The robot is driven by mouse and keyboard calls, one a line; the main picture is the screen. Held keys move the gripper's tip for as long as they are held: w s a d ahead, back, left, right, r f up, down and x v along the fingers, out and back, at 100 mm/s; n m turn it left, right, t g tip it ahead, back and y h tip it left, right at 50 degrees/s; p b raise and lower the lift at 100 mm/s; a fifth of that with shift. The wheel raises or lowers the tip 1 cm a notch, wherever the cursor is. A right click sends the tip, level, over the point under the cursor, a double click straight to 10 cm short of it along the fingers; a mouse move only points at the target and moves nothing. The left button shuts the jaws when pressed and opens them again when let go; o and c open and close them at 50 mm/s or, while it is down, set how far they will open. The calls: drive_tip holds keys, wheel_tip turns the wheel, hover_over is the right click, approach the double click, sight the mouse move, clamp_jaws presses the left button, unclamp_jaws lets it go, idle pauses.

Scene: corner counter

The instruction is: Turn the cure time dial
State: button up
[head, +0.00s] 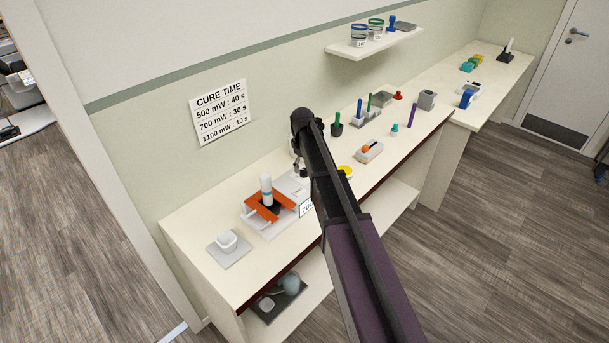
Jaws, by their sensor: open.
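The cure time sign (221,112) on the wall lists 500 mW : 40 s, 700 mW : 30 s and 1100 mW : 10 s. A small card starting with "70" (306,209) stands at the counter's front edge, partly covered by my arm. Beside it is a pale unit with an orange holder (254,206) and an upright white bottle-like piece (266,188). I cannot make out a dial; my arm covers part of this area. My gripper (299,170) points down just behind the arm, over the pale unit's right side. It is open and mostly hidden; contact cannot be told.
A white cup (227,241) on a grey plate stands at left. A yellow round thing (345,171) and a pale block with an orange part (369,151) lie right of my arm. A wall shelf (374,42) holds jars. The counter's front left corner is clear.

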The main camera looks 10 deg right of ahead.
drive_tip(key=shift+f+b, duration=0.95)
drive_tip(key=shift+f, duration=0.3)
drive_tip(key=shift+c, duration=0.3)
clamp_jaws()
